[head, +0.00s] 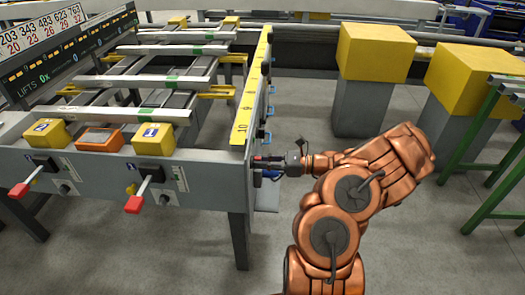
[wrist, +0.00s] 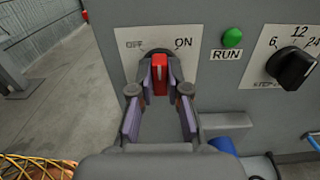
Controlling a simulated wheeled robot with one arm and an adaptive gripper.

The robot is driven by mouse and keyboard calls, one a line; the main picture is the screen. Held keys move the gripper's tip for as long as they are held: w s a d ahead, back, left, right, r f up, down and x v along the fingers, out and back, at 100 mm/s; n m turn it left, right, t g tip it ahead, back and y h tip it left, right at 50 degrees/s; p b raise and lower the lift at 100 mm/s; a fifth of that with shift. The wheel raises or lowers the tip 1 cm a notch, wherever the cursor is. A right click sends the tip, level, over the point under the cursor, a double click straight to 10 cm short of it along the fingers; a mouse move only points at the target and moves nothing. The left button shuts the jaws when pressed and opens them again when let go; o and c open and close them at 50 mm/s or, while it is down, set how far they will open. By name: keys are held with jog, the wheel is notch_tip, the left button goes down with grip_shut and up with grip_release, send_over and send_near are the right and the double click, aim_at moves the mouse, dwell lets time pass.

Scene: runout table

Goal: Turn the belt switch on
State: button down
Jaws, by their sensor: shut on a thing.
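The belt switch (wrist: 160,68) has a red handle and sits on a grey panel, with a white plate marked OFF at left and ON at right above it. My gripper (wrist: 161,84) is shut on the red handle, one fingertip on each side. The handle looks nearly upright in the wrist view; its exact setting I cannot tell, as the fingers hide part of it. In the head view my gripper (head: 270,161) reaches left to the right side of the table frame (head: 205,180).
A green RUN button (wrist: 232,38) and a black step dial (wrist: 291,68) are right of the switch. Yellow blocks on grey pedestals (head: 365,105) stand behind my arm. A green frame (head: 490,150) is at right. Red-handled levers (head: 134,204) project from the table front.

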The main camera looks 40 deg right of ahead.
jog(key=m+p, duration=0.8)
jog(key=p, duration=0.3)
jog(key=shift+w+m+p, duration=0.1)
jog(key=shift+m+p, duration=0.3)
jog(key=shift+f, duration=0.1)
jog(key=c, duration=1.1)
grip_release()
jog(key=shift+c, duration=0.2)
jog(key=shift+d, duration=0.1)
jog(key=shift+d, duration=0.1)
jog(key=v, duration=1.1)
jog(key=shift+s+d, duration=0.25)
jog(key=shift+s, duration=0.1)
